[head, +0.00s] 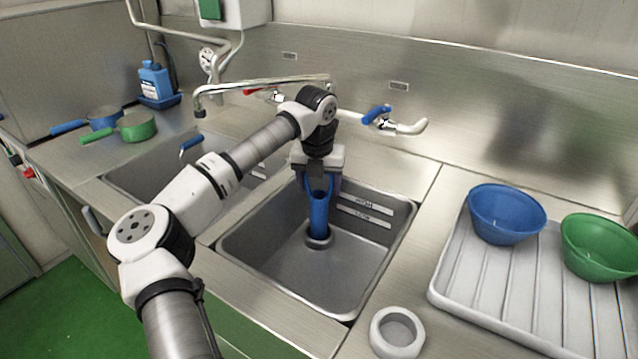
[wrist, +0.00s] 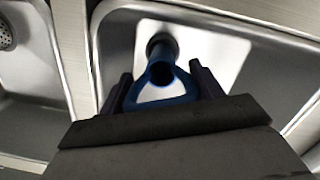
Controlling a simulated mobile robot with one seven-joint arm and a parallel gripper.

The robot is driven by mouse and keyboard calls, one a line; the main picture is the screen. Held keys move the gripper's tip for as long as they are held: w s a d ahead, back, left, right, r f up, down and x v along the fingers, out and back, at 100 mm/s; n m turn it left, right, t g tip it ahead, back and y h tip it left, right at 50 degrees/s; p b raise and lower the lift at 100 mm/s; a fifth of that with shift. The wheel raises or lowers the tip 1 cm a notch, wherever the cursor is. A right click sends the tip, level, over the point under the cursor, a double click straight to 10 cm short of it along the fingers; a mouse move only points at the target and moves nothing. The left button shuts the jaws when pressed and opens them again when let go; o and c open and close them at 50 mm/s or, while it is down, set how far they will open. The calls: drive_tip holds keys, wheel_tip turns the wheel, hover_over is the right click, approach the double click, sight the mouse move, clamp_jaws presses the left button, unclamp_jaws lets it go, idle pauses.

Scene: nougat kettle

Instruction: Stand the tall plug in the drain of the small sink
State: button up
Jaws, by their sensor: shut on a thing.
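The tall plug (head: 319,217) is a blue upright tube with a loop handle at its top. In the head view its lower end is at the drain (head: 319,238) in the floor of the small sink (head: 270,263). I cannot tell whether it is fully seated. My gripper (head: 320,184) is over the sink, pointing down, shut on the plug's handle. In the wrist view the plug (wrist: 162,75) runs away from my gripper (wrist: 163,90) toward the dark drain ring (wrist: 160,42), and the fingers are at the sides of the handle loop.
A second sink (head: 150,170) lies to the left. The tap spout (head: 265,84) and a blue-handled valve (head: 376,114) are behind my arm. A grey ring-shaped piece (head: 397,331) stands on the front counter. A draining tray (head: 480,290) with blue (head: 507,215) and green (head: 598,247) bowls is at right.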

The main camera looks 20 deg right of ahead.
drive_tip(key=shift+f+b, duration=0.45)
drive_tip(key=shift+f, duration=0.2)
drive_tip(key=o, duration=1.5)
drive_tip(key=shift+r, duration=0.1)
drive_tip(key=r, duration=0.4)
drive_tip(key=s+r+b, duration=0.1)
drive_tip(key=r, duration=0.4)
drive_tip(key=a+r, duration=0.1)
drive_tip(key=r, duration=0.3)
drive_tip(key=shift+s+r, duration=0.3)
drive_tip(key=shift+s, duration=0.1)
